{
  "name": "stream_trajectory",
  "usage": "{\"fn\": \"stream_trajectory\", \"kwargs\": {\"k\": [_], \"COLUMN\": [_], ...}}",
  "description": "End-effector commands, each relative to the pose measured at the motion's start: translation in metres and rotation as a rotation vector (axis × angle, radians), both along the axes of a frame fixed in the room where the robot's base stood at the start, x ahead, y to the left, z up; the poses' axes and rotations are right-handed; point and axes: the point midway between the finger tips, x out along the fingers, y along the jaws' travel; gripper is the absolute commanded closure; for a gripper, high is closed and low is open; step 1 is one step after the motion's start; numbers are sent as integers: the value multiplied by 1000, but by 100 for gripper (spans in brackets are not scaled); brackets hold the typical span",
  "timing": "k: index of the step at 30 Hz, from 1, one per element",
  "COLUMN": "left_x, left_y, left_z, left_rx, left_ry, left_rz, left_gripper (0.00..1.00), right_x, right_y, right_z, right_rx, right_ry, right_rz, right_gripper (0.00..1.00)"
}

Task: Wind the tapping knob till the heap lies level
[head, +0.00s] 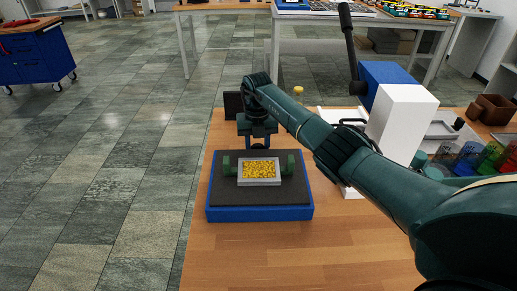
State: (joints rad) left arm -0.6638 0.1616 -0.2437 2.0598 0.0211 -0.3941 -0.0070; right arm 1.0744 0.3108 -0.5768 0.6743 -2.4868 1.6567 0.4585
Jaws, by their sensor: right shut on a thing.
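A blue tapping unit (260,213) with a dark top stands on the wooden table. A small grey tray (259,183) sits on it between two green side pieces (226,165). The heap of yellow grains (262,169) spreads over the tray floor; I cannot tell from here how level it lies. My right gripper (257,147) points down just behind the tray, at the far side of the unit. It is shut on the tapping knob, which the gripper mostly hides. My left gripper is not in view.
My right arm crosses the table's right part. Behind it stand a white block (402,117), a blue block (393,73) and a dark lever (350,42). Coloured cups (470,158) and brown boxes (496,107) are at right. The table (265,256) is clear in front of the unit.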

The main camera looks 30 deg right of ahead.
Motion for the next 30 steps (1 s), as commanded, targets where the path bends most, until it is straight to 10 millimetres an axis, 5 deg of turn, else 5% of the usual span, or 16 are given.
{"fn": "stream_trajectory", "kwargs": {"k": [12, 30], "left_x": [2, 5], "left_y": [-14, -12], "left_z": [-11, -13], "left_rx": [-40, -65], "left_ry": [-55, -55], "left_rz": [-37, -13], "left_gripper": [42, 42], "right_x": [2, 3], "right_y": [2, 3], "right_z": [-3, 0], "right_rx": [-211, -251], "right_ry": [98, 119], "right_rz": [-3, -2], "right_gripper": [85, 85]}}
